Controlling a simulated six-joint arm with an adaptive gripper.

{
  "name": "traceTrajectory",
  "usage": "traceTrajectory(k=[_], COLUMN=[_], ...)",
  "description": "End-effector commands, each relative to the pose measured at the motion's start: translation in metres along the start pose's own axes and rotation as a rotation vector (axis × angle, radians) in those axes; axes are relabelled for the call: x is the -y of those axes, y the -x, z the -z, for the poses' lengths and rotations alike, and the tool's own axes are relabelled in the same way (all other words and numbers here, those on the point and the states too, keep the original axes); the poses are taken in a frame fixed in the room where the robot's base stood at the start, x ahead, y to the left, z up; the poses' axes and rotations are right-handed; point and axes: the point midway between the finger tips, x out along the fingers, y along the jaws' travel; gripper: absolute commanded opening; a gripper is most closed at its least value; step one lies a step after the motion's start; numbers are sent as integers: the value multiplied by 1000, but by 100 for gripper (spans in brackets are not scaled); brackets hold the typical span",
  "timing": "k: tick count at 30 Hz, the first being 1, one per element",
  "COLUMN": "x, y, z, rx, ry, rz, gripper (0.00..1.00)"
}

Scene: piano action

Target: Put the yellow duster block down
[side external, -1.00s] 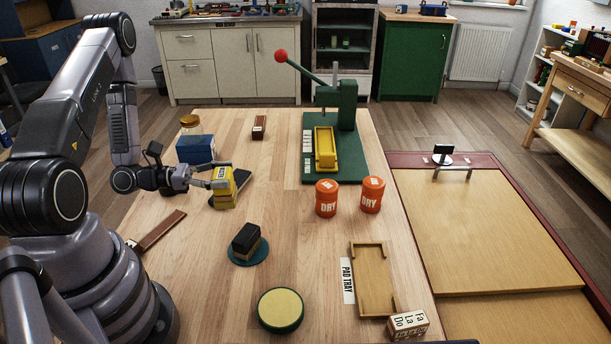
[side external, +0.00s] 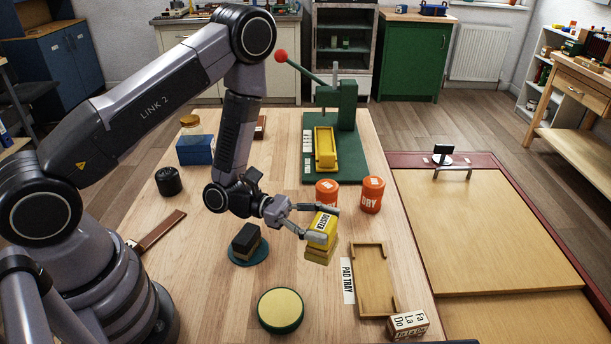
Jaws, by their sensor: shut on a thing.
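The yellow duster block (side external: 323,247) has a labelled yellow upper part and a duller yellow lower part. My gripper (side external: 329,224) is shut on its upper part, with a finger on either side. The block is slightly tilted and appears to be above the wooden table, just left of the pad tray. A gap under it cannot be judged for certain from this view. The pad tray (side external: 374,281) is a shallow wooden tray with its label on the left, and it looks empty.
Two orange DRY tins (side external: 372,195) stand behind the block. A dark block on a teal disc (side external: 247,259) is to its left. A round green-rimmed yellow pad (side external: 281,311) is in front. A green press (side external: 347,105) stands farther back.

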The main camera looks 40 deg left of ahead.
Motion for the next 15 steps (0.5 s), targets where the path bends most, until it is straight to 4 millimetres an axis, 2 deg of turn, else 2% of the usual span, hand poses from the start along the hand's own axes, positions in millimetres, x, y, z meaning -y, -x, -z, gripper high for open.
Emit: traceTrajectory(k=[9,15], x=[-50,-67], y=[-64,-85], z=[38,75], rx=[3,1], ry=[-2,1], rz=[3,1], gripper=[17,17])
